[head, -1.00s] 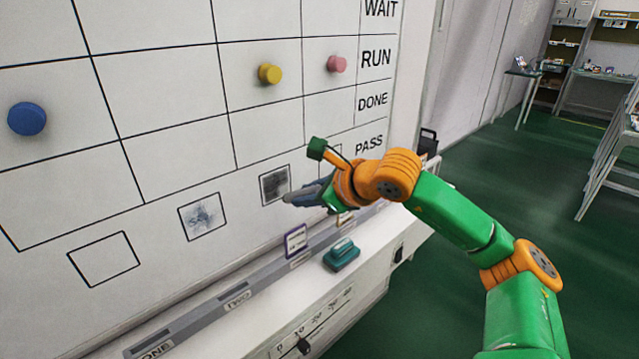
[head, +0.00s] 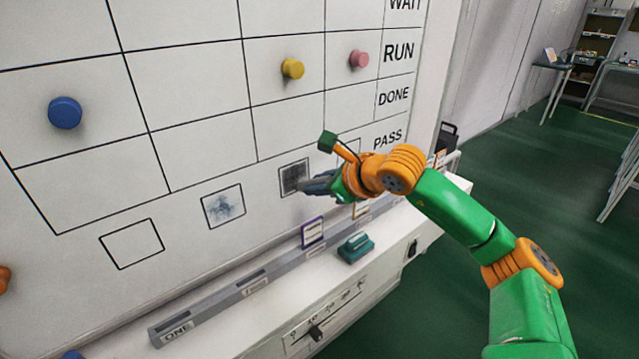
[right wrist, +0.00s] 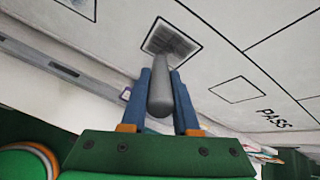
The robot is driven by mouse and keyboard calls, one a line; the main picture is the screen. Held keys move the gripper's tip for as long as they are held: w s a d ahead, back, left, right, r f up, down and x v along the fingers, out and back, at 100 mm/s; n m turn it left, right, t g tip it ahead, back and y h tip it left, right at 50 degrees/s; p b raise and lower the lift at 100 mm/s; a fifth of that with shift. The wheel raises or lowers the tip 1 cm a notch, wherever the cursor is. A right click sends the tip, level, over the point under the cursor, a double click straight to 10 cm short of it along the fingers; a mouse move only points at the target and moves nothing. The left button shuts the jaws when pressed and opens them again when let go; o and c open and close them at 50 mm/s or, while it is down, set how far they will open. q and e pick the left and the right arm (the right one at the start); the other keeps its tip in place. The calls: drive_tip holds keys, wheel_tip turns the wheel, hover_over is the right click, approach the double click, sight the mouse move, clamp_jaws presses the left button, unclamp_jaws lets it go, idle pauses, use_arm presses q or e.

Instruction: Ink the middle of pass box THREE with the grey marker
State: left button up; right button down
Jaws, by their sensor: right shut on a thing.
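The third pass box from the left (head: 294,177) is a black outlined square on the whiteboard, with dark grey scribble across its middle. It also shows in the right wrist view (right wrist: 172,38). My right gripper (head: 308,187) is at its lower right edge, shut on the grey marker (right wrist: 161,92). The marker's far end overlaps the scribble in the wrist view; I cannot tell whether it touches the board. The second box (head: 223,206) holds lighter blue-grey smudges. The leftmost box (head: 132,243) is blank. Another blank box (right wrist: 238,90) lies to the right. My left gripper is out of view.
A ledge (head: 215,304) labelled ONE at its left end runs below the boxes. A teal eraser-like block (head: 356,247) and a purple-framed card (head: 313,232) are near it. Blue (head: 65,113), yellow (head: 292,68) and pink (head: 359,59) magnets sit higher on the board.

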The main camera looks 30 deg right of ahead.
drive_tip(key=shift+w+p, duration=0.35)
drive_tip(key=shift+w, duration=0.2)
drive_tip(key=d, duration=0.4)
drive_tip(key=shift+a, duration=2.05)
